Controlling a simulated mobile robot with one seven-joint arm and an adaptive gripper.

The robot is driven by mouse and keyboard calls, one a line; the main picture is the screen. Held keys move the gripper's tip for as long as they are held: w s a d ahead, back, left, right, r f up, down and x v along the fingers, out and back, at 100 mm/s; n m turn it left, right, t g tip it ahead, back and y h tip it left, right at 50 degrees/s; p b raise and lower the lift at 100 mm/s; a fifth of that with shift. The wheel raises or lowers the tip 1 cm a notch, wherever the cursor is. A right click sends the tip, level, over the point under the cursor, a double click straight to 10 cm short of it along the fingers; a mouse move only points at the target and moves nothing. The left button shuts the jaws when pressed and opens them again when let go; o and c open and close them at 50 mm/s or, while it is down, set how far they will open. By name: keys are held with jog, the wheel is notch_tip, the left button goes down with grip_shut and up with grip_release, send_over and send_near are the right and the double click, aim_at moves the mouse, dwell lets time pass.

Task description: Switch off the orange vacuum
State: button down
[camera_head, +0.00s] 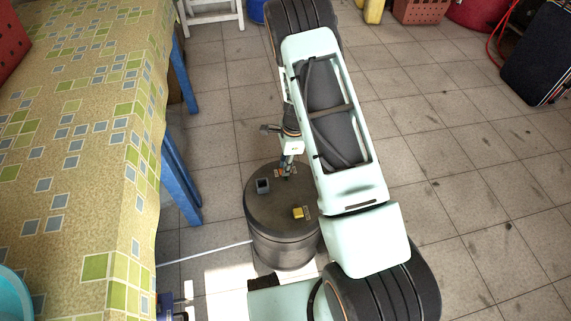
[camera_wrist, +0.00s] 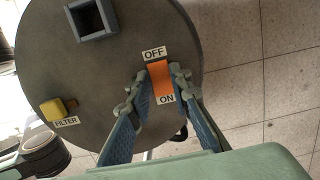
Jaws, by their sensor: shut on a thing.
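The vacuum (camera_head: 283,240) is a dark grey drum on the floor. Its round top (camera_wrist: 85,110) fills much of the wrist view; only its switch is orange. The orange switch (camera_wrist: 160,84) lies between an OFF label (camera_wrist: 154,53) and an ON label (camera_wrist: 166,98). I cannot tell which way it is set. My gripper (camera_wrist: 160,76) points down at the lid, its two blue-padded fingers on either side of the switch and shut on it. In the head view my gripper (camera_head: 287,170) is at the lid's far side, partly hidden by my arm.
A yellow knob (camera_wrist: 57,108) with a FILTER label and a square grey socket (camera_wrist: 92,19) also sit on the lid. A table with a patterned cloth (camera_head: 85,130) and blue legs stands at left. A dark panel (camera_head: 540,55) stands far right.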

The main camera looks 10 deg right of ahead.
jog(key=c, duration=1.8)
grip_release()
jog(key=shift+o, duration=0.2)
notch_tip(320, 180, up, 12)
jog(key=d, duration=0.1)
jog(key=shift+d, duration=0.25)
